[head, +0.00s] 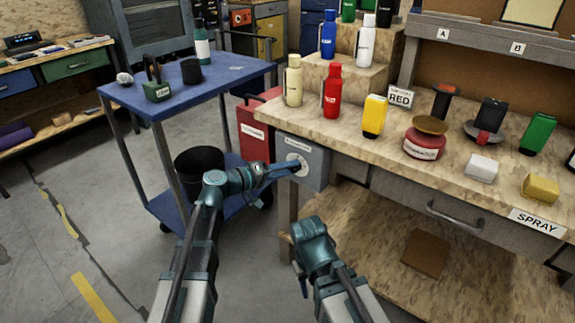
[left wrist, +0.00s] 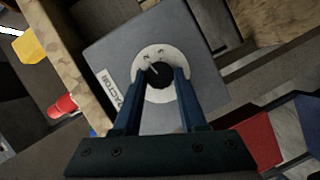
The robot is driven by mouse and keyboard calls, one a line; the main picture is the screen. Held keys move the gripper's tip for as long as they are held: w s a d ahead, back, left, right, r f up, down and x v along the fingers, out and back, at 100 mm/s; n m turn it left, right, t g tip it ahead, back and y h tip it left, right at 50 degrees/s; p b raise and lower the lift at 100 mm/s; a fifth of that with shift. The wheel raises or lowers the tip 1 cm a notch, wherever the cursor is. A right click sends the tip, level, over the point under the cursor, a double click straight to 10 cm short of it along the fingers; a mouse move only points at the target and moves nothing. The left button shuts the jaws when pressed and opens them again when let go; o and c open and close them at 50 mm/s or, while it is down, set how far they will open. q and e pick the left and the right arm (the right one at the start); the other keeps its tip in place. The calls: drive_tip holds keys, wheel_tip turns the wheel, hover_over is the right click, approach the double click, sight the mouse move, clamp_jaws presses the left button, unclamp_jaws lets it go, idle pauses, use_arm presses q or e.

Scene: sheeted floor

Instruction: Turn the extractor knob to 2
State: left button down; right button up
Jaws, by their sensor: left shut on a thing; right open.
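The grey extractor box (head: 314,158) is fixed at the left end of the workbench, below its top. In the left wrist view the box (left wrist: 205,70) has a white dial plate (left wrist: 141,92) with a black knob (left wrist: 161,76) in its middle. A light pointer mark on the knob points up-left, towards small numerals on the dial that are hard to read. My left gripper (left wrist: 160,82) is shut on the knob, one finger on each side; in the head view it reaches the box front (head: 293,168). My right gripper (head: 308,238) is open and empty, low before the bench.
A red container (head: 253,132) is behind the box.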

use_arm(q)
drive_tip(key=shift+m+y, duration=0.3)
drive_tip(key=shift+m, duration=0.1)
idle(0.3)
drive_tip(key=shift+c, duration=2.2)
unclamp_jaws()
drive_tip(key=p+v, duration=0.3)
drive_tip(key=v, duration=1.1)
drive_tip(key=shift+f, duration=0.15)
